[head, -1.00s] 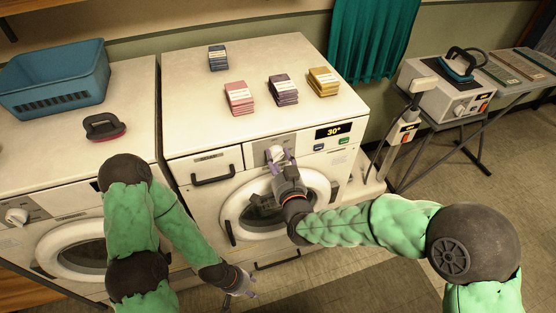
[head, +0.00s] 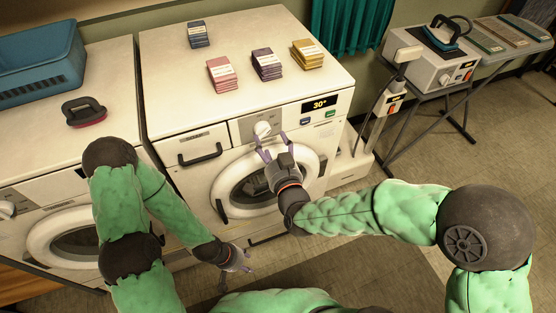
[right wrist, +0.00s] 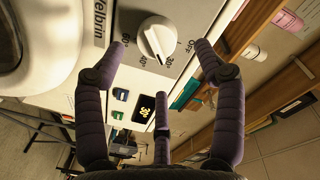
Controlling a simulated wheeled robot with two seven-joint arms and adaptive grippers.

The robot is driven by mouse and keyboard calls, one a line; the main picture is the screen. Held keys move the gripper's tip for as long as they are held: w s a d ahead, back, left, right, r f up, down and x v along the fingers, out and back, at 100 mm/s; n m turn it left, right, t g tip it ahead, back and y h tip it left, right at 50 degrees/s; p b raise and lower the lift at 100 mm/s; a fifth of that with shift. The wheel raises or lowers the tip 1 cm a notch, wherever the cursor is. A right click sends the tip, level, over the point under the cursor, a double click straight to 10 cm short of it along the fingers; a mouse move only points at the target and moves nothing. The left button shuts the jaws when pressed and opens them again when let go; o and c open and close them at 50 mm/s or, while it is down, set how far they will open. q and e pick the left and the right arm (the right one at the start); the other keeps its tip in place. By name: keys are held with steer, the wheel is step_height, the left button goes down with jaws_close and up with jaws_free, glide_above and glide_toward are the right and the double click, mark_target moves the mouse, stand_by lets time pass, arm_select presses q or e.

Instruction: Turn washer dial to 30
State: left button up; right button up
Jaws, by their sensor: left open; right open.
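The washer (head: 245,75) is the white machine in the middle of the head view. Its white dial (head: 262,129) sits on the front panel, left of a display (head: 319,104) reading 30°. In the right wrist view the dial (right wrist: 157,40) shows close up, with marks 60, 40, 30 and OFF around it; the mark its pointer meets is hard to tell. My right gripper (head: 270,145) is open just in front of and below the dial, its fingers apart from it. My left gripper (head: 246,262) is open and empty, low in front of the washers.
A second washer (head: 25,150) stands at left with a blue basket (head: 40,70) and a dark-handled brush (head: 84,112) on top. Several card stacks (head: 267,64) lie on the middle washer. An ironing table (head: 450,85) stands at right.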

steer(key=v, duration=0.7)
steer(key=shift+s, duration=0.1)
stand_by(0.4)
steer(key=d+f+n+g+h, duration=0.15)
steer(key=f+g, duration=0.25)
steer(key=f, duration=0.7)
steer(key=d+f+g, duration=0.3)
steer(key=f+g, duration=0.2)
steer(key=f, duration=0.5)
steer(key=s+d+f+g, duration=0.2)
steer(key=s+f+g, duration=0.5)
steer(key=s+f, duration=0.6)
step_height(320, 180, down, 4)
steer(key=shift+s+r+n+y+p, duration=0.2)
steer(key=shift+s+n+y+p, duration=0.05)
steer(key=shift+n+y+p, duration=0.2)
stand_by(0.8)
